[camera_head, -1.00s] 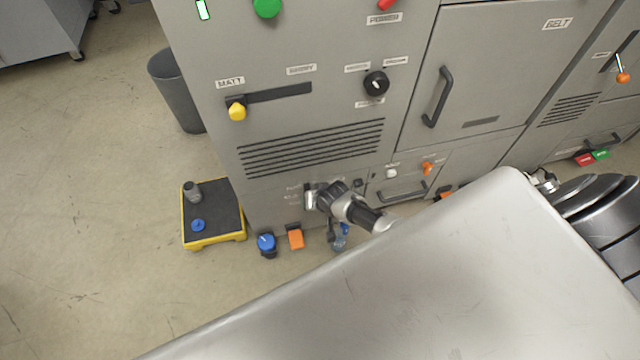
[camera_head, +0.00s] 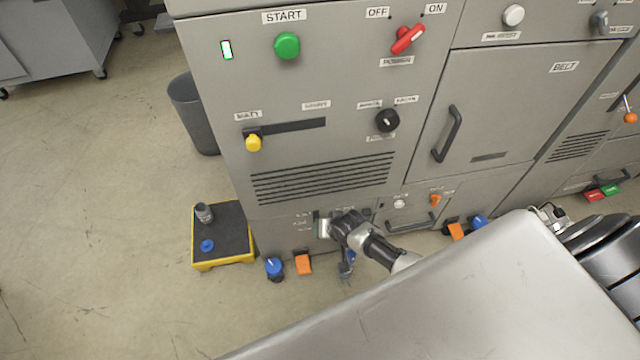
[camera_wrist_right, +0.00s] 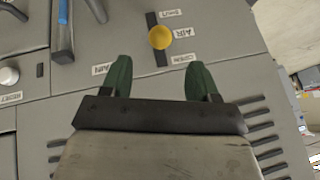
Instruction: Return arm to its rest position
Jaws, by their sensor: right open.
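My right gripper (camera_wrist_right: 160,78) is open and empty. Its two green fingertips point at a grey machine panel in the right wrist view. Between and beyond them is a yellow knob (camera_wrist_right: 160,37) on a dark slot, with AIR, OPEN and SHUT labels; the fingers do not hold it. In the head view my right arm (camera_head: 370,245) reaches to the low front of the grey machine (camera_head: 225,130), below the vent slots; the fingertips cannot be made out there. My left gripper is not in view.
A yellow-edged black platform (camera_head: 228,228) stands on the floor left of the arm. A blue knob (camera_head: 274,266) and orange pedal (camera_head: 303,264) sit low beside it. A grey bin (camera_head: 192,115) stands further left.

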